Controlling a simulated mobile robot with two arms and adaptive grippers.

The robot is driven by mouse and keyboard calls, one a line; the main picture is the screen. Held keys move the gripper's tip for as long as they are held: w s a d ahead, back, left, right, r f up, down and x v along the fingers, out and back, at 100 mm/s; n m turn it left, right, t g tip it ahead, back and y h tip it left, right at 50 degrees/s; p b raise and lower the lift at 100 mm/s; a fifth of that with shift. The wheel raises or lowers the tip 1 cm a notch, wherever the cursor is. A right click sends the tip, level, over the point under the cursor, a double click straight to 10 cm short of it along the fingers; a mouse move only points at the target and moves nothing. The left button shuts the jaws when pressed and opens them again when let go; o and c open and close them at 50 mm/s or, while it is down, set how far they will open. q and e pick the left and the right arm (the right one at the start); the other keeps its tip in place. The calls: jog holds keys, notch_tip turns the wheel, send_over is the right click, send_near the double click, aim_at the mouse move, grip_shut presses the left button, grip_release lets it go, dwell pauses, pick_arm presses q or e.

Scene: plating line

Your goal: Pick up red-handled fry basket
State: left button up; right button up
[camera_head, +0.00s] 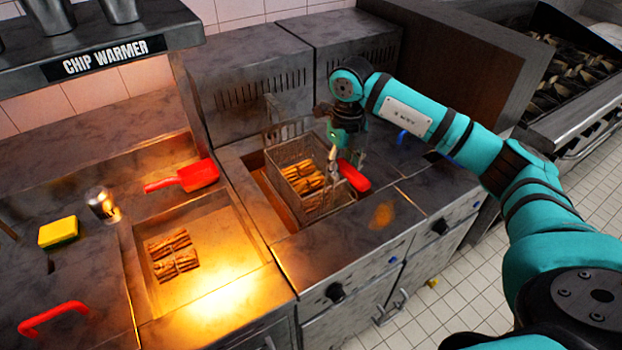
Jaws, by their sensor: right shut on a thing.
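The fry basket (278,160) is a wire mesh box with golden fries (303,178) in it. It is at the fryer well (258,192) in the middle of the view, and I cannot tell how far it is raised from the well. Its red handle (355,178) points to the right and toward the front. My right gripper (346,160) comes down from above at the handle's inner end and is shut on the basket's handle. The fingers partly hide the join of handle and basket. My left gripper is not in view.
Left of the fryer is a lit chip warmer tray (205,290) with fries (173,255). A red scoop (187,177), a yellow sponge (58,232) and a metal shaker (102,203) lie near it. The fryer's back housing (250,80) stands close behind the basket.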

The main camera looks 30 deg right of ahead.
grip_shut()
jog(key=shift+w+r, duration=0.1)
